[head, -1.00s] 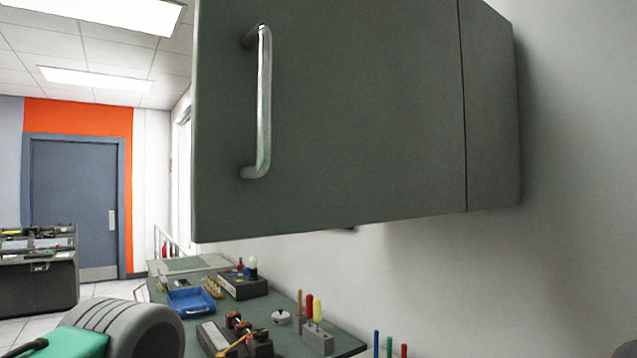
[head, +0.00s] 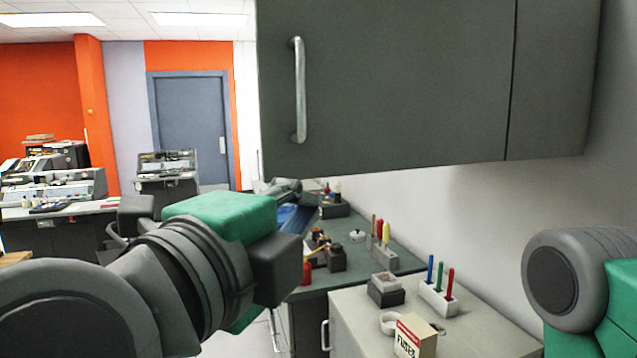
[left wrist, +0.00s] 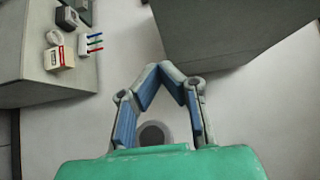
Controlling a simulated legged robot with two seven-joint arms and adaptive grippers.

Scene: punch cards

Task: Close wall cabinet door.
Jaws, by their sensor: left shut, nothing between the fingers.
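The wall cabinet (head: 552,75) hangs on the wall at the upper right of the head view. Its dark grey-green door (head: 400,90) stands open, sticking out from the wall nearly in line with the cabinet's side. The silver bar handle (head: 299,90) is near the door's free left edge. My left gripper (left wrist: 172,68) is shut and empty, its fingertips meeting in the left wrist view, below and left of a dark cabinet surface (left wrist: 225,35) and apart from it. My right gripper is out of view.
Below the cabinet is a green-topped bench (head: 345,262) with small tools. A pale cabinet top (head: 350,315) nearer me holds a fuse box (head: 414,338) and a rack of coloured pens (head: 438,298).

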